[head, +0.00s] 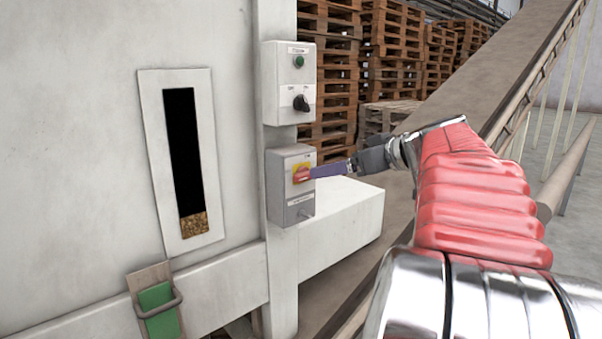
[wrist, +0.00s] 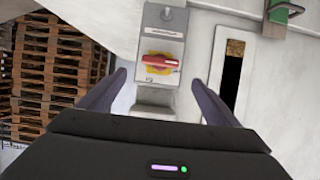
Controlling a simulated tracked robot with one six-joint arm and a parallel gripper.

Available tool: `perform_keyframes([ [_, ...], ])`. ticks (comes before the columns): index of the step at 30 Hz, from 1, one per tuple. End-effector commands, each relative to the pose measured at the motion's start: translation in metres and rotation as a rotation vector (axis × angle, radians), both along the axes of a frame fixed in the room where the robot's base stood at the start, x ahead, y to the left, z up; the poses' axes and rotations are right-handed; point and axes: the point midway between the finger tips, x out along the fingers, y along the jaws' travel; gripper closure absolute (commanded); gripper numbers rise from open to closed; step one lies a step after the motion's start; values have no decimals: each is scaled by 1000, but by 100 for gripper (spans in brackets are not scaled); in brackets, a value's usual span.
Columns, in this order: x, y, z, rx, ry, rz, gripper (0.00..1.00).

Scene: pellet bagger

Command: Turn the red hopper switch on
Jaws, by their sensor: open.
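The red hopper switch (head: 302,174) is a red rotary handle on a yellow plate, set on the front of a grey box (head: 290,210) on a white post. In the wrist view the red switch (wrist: 160,61) shows its handle lying across the picture. My gripper (head: 315,172) is at the switch in the head view, and its purple finger overlaps the right side of the box. In the wrist view my gripper (wrist: 157,78) is open, with one finger on each side of the switch and nothing held. I cannot tell whether a finger touches the handle.
Above the grey box is another box (head: 289,84) with a green button and a black knob. A tall dark sight window (head: 183,150) shows pellets at its bottom. A green strap (head: 158,312) is low on the left. Wooden pallets (head: 390,45) and a sloping conveyor (head: 480,75) stand behind.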

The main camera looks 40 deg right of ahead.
Motion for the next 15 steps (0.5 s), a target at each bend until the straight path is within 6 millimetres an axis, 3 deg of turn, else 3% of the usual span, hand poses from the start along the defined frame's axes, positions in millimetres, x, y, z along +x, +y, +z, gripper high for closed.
perform_keyframes([
  [15,73,2,-31,2,1,1,16],
])
